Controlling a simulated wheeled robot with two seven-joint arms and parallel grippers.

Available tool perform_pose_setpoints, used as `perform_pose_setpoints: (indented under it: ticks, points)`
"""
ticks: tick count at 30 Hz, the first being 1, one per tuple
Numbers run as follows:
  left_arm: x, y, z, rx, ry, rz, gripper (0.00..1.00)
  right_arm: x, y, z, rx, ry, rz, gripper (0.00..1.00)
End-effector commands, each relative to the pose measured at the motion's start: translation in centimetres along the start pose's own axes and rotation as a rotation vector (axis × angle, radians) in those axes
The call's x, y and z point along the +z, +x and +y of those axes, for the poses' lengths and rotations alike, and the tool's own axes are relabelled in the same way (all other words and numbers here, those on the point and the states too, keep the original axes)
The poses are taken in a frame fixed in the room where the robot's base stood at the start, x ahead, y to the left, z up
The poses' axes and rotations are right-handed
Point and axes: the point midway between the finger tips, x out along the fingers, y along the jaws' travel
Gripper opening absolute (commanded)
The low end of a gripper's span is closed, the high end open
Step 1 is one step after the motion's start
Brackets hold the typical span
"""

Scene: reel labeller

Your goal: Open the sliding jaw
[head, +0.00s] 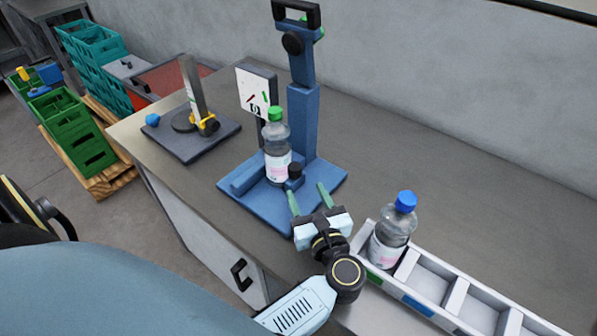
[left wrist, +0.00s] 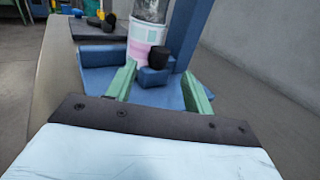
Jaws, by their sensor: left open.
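The sliding jaw (head: 294,184) is a small blue block with a black knob (head: 295,170) on top, on the blue base of the press stand (head: 255,205). A clear bottle with a green cap (head: 276,140) stands upright on that base against the jaw. My left gripper (head: 307,188) is open and empty, its green fingers pointing at the jaw from the front. In the left wrist view the knob (left wrist: 158,56) and the jaw (left wrist: 152,77) appear between the two fingertips, ahead of them. No contact can be made out. My right gripper is not in view.
A white divided tray (head: 432,280) at the right holds a blue-capped bottle (head: 392,235), close to my left gripper. A dark stand with a yellow clamp (head: 205,124) is at the left. The counter behind the tray is clear. Green crates (head: 75,130) stand beyond the counter.

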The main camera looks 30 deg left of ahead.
Motion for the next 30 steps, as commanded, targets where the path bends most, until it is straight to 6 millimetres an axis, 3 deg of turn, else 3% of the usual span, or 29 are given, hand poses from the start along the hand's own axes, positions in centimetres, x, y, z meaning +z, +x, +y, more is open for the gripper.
perform_pose_setpoints:
  ticks: [3,9,15,23,30]
  points:
    - [0.2,2.6,0.0,-0.001,0.002,-0.004,0.52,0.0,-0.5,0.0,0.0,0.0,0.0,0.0]
    - [0.1,5.6,0.0,-0.001,0.001,-0.003,0.52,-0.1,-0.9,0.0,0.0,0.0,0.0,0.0]
    - [0.0,6.7,0.0,-0.001,0.001,-0.001,0.52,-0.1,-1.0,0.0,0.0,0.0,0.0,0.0]
    - [0.0,6.8,0.0,-0.001,0.001,0.0,0.52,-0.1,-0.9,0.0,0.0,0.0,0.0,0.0]
    - [0.0,6.8,0.0,-0.001,0.001,0.0,0.21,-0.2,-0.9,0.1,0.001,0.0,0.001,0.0]
